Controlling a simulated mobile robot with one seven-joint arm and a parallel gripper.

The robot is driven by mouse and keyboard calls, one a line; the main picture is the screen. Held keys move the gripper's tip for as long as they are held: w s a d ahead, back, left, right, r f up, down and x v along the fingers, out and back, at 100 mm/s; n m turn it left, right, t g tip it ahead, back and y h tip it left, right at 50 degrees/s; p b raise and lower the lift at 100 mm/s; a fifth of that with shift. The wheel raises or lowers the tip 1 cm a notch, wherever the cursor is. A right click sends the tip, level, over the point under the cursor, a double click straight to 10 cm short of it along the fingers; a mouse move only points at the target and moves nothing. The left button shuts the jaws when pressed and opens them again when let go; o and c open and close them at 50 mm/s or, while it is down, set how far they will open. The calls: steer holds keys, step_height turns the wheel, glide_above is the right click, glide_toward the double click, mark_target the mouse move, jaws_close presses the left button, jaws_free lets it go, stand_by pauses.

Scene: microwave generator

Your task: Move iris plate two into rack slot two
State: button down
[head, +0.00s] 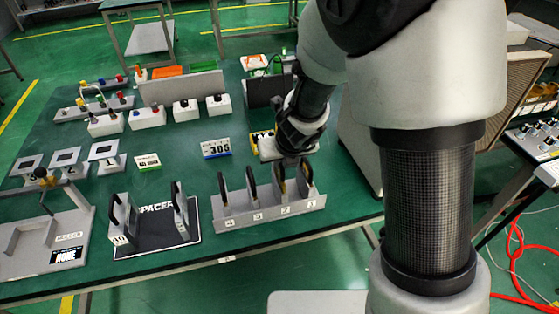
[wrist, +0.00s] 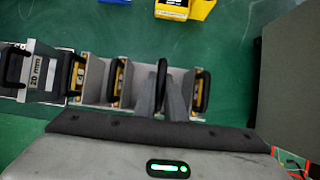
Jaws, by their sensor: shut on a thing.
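The grey rack (head: 268,217) stands near the table's front edge, with slots labelled 4, 3, 2, 1 from left to right. Dark-handled plates stand in it, including ones at slot four (head: 223,191), slot three (head: 251,180) and slot one (head: 306,172). My gripper (head: 290,160) is over the slot two side of the rack. It is shut on the black handle of iris plate two (wrist: 161,80), which is upright and lined up with slot two. My gripper (wrist: 165,100) hides part of the plate, so I cannot tell if it is fully seated.
The black spacer mat (head: 158,240) with spacer blocks lies left of the rack; the 20 mm block (wrist: 38,75) shows in the wrist view. A sign reading 305 (head: 215,148) and a yellow-edged unit (head: 262,140) stand behind. A large box (head: 358,150) rises at right.

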mark_target(279, 171)
steer(key=shift+f+b, duration=1.7)
steer(key=shift+f, duration=0.1)
steer(key=c, duration=1.7)
jaws_free()
steer(key=shift+c, duration=0.2)
